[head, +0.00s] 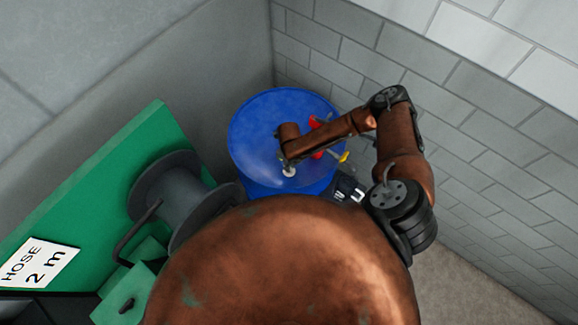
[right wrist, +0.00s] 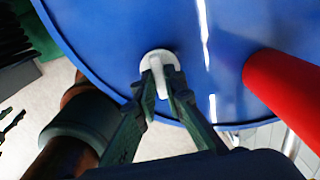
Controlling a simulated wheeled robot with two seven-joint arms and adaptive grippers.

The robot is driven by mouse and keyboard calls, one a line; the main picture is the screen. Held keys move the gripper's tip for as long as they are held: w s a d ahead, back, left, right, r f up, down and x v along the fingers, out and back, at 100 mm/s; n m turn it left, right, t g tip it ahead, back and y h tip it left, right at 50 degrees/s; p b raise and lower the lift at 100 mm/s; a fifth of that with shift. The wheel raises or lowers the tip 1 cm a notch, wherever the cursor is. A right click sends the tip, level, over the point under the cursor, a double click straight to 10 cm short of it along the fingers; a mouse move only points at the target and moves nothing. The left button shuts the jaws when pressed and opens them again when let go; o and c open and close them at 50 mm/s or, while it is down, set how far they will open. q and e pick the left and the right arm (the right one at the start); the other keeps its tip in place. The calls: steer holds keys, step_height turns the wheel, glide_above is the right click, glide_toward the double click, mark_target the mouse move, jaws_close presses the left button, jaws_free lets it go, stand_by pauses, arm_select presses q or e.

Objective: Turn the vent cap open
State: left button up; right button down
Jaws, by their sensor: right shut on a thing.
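The vent cap (head: 289,171) is a small white round cap on the top of a blue drum (head: 265,120), near the drum's front edge. In the right wrist view the cap (right wrist: 152,57) has a raised white bar across it. My right gripper (head: 287,163) reaches over the drum from the right. In the right wrist view its two dark fingers (right wrist: 160,90) are shut on the bar of the vent cap. My left gripper is not in view.
A red cylinder (right wrist: 285,90) stands up from the drum top, right of the cap. Grey block walls (head: 480,110) close in behind and right.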

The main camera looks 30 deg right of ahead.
steer(key=c, duration=2)
jaws_free()
step_height(320, 180, up, 12)
